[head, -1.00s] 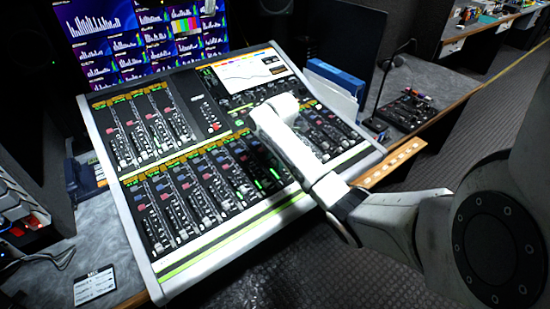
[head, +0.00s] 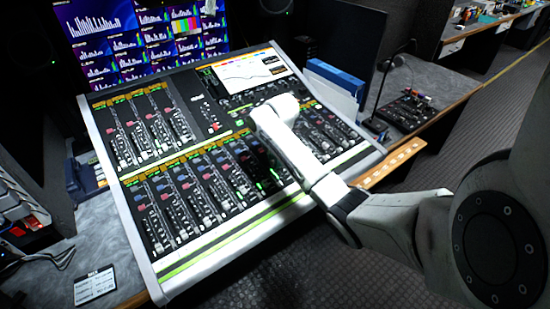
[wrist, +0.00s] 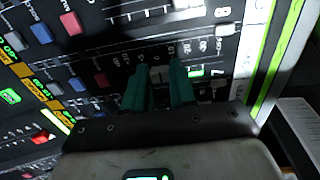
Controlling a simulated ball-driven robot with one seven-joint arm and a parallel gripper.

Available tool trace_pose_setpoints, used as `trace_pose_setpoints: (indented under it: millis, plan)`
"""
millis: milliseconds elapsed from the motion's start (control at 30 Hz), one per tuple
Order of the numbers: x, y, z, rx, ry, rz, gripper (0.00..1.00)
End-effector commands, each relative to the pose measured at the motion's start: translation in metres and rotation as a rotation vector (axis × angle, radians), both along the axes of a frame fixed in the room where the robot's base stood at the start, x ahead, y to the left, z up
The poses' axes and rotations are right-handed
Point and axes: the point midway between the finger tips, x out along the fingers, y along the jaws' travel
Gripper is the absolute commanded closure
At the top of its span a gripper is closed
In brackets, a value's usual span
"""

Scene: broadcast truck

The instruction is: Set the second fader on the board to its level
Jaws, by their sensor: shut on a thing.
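The mixing board (head: 126,215) is a slanted console with a pale frame and rows of dark channel strips with small fader caps. My gripper (wrist: 161,76) has two teal fingers close to the board's face in the wrist view. They are shut on a small pale grey fader cap (wrist: 157,73), one finger on each side of it. In the head view my white wrist hangs over the right middle of the board and hides the fingers and this cap. I cannot tell from these frames which fader in the row it is.
Other fader caps and red and blue buttons (wrist: 71,23) lie close around my fingers. Behind the board stand a monitor wall (head: 120,35) and a blue binder (head: 335,75). A gooseneck microphone unit (head: 408,112) stands to the right. A card (head: 95,286) lies at lower left.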

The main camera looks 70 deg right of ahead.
Motion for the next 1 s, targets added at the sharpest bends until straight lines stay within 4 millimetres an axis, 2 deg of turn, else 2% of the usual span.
trace_pose_setpoints:
  millis: [233,500,533,767,1000]
  plan:
    - [-0.013,0.009,0.0,0.002,0.0,0.0,1.0]
    - [-0.014,0.009,-0.002,-0.001,-0.001,0.001,1.0]
    - [-0.014,0.009,-0.002,-0.001,-0.001,0.001,0.72]
    - [-0.014,0.009,-0.002,0.0,0.0,0.001,0.5]
    - [-0.014,0.009,-0.002,0.0,0.0,0.0,0.49]
